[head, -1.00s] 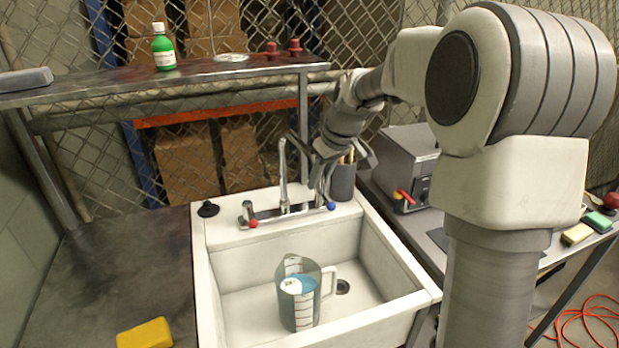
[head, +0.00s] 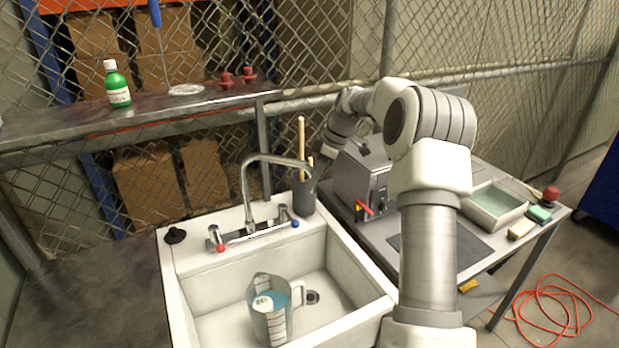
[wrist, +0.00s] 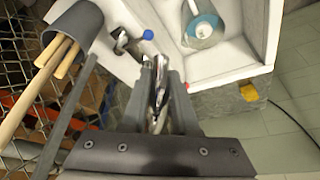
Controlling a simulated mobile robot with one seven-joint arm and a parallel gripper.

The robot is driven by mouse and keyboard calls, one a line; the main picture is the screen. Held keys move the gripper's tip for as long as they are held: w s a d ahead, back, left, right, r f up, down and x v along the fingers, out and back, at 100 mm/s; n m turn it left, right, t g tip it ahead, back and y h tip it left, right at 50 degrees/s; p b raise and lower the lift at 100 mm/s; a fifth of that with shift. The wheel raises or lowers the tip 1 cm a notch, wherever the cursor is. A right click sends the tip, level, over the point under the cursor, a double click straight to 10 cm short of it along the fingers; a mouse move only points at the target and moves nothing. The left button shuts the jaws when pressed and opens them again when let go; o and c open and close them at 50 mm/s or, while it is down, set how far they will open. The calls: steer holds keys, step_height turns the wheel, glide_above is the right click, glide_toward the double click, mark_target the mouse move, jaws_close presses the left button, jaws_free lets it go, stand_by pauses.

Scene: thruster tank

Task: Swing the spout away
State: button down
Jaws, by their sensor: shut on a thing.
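The spout (head: 275,160) of the faucet rises from the back of the white sink (head: 172,275). In the head view it arches to the right, its tip near the dark utensil cup. In the wrist view my gripper (wrist: 160,85) is shut on the spout (wrist: 157,90), whose shiny metal shows between the two fingers. In the head view the fingers are small and partly hidden beside my wrist. The faucet base carries a red-tipped handle (head: 219,246) on the left and a blue-tipped handle (head: 293,222) on the right.
A measuring jug (head: 268,318) with blue contents stands in the sink. The utensil cup (head: 304,196) with wooden handles stands close by the spout tip. A grey metal box (head: 362,180) sits on the right table. A mesh fence (head: 300,50) is behind.

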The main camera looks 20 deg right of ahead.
steer(key=shift+w+d, duration=0.15)
steer(key=shift+w, duration=0.1)
steer(key=c, duration=0.7)
jaws_free()
steer(key=shift+r, duration=0.15)
steer(key=p+v, duration=0.1)
steer(key=v, duration=1.6)
steer(key=shift+d, duration=0.15)
